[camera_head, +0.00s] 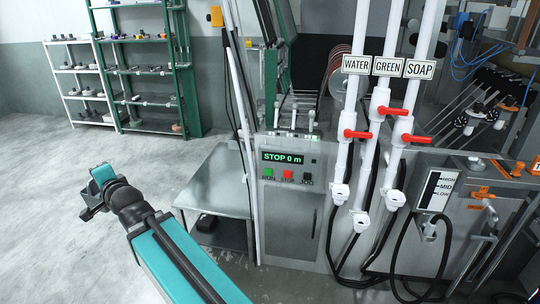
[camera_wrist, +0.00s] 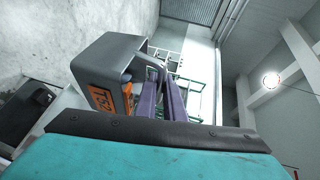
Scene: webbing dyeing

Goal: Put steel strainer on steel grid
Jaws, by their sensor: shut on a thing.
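My gripper (camera_head: 92,207) is at the left of the head view, at the end of my teal arm, in the air over the floor. It is small and dark there. In the wrist view a grey box-shaped body with an orange label (camera_wrist: 104,88) and two purple bars fill the middle. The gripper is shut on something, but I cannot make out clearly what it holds. I cannot pick out the steel strainer for certain. I cannot make out the steel grid in either view.
A steel table (camera_head: 215,185) stands beside the machine control panel (camera_head: 283,158). White pipes with red valves (camera_head: 358,134) rise to its right. A white rack (camera_head: 78,85) and a green rack (camera_head: 150,72) with small items stand at the back left. The floor between is clear.

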